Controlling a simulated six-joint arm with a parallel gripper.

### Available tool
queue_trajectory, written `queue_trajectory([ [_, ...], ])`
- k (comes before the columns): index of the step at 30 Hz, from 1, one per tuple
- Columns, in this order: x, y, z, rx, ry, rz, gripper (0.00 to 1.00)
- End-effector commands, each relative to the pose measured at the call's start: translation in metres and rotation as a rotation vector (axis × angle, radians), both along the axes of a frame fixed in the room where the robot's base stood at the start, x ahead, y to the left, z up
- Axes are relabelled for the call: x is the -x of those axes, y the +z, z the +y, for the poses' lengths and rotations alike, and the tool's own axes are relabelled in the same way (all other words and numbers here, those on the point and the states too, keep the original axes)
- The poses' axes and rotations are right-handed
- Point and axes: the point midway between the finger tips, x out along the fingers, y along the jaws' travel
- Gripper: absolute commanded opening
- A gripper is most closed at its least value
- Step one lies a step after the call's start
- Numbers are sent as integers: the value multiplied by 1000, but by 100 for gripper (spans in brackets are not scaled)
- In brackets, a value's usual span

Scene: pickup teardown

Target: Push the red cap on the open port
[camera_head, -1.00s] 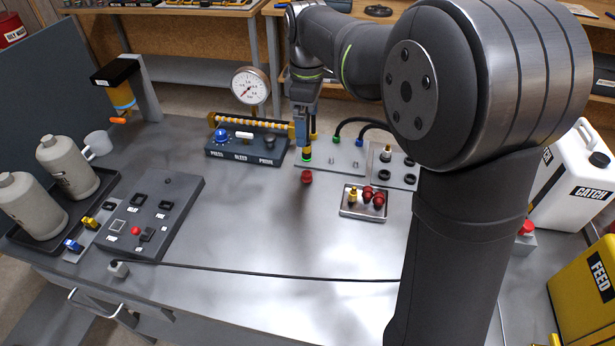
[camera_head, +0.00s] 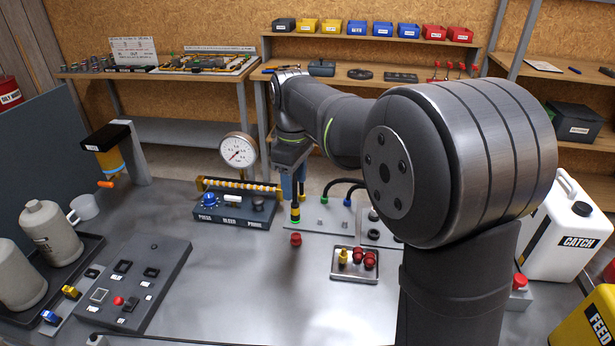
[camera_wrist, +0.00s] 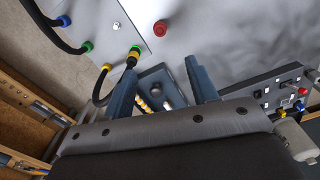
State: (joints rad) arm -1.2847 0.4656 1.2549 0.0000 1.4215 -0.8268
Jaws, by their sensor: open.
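A red cap (camera_head: 296,239) sits on the bench just in front of the grey port plate (camera_head: 318,215); it also shows in the wrist view (camera_wrist: 160,28). My gripper (camera_head: 293,194) points down at the plate's left end, behind the cap. In the wrist view my gripper (camera_wrist: 161,65) has its two fingers wide apart with nothing between them. A hose fitting with green and yellow bands (camera_wrist: 134,54) is close to the left finger; I cannot tell whether they touch. A bare silver port (camera_wrist: 117,26) shows on the plate. I cannot tell which port is the open one.
A small tray (camera_head: 338,275) holds a yellow cap and red caps. A control box with knobs (camera_head: 233,212) stands left of my gripper, with a gauge (camera_head: 238,151) behind it. Black hoses (camera_head: 345,182) rise from the plate.

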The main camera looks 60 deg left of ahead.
Motion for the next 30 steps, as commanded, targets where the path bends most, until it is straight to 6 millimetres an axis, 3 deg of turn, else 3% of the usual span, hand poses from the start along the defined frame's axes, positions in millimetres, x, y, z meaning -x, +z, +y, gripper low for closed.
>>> queue_trajectory([
  [6, 0, -6, 2, 0, -259, 0, 53],
  [14, 1, -22, 1, 1, -319, 0, 53],
  [30, 1, -127, 1, 4, -317, 0, 53],
])
